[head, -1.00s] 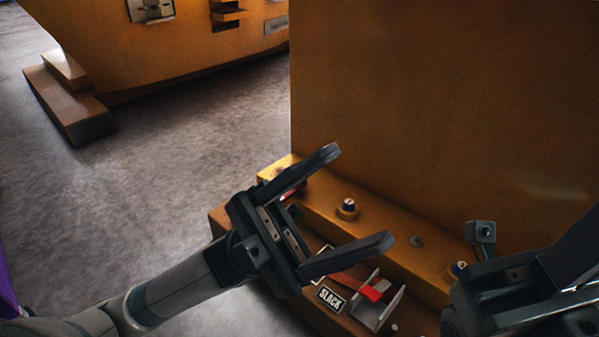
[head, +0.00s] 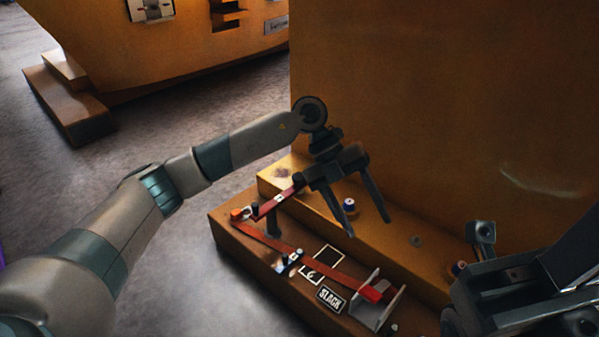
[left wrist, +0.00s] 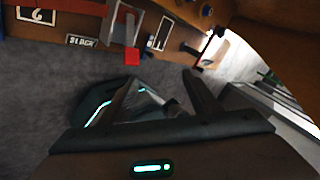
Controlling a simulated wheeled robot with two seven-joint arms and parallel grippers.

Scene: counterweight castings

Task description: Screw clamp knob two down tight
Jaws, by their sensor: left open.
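Two clamp knobs with blue and white tops sit on the upper ledge of the orange casting. One knob (head: 350,206) is near the middle in the head view, and another knob (head: 459,268) is at the right. I cannot tell which is knob two. My left gripper (head: 368,228) is open and empty, pointing down, with its fingers framing the middle knob in the picture. I cannot tell whether they touch it. My right gripper (head: 510,295) is at the lower right, partly cut off, close to the right knob in the picture. Its jaws are unclear.
The lower step holds a red strap (head: 322,267), a SLACK plate (head: 331,299), a number plate (head: 322,262) and a metal bracket (head: 388,308). A tall orange wall (head: 450,100) rises behind the ledge. Another orange casting (head: 200,55) stands far left, with open floor (head: 190,100) between.

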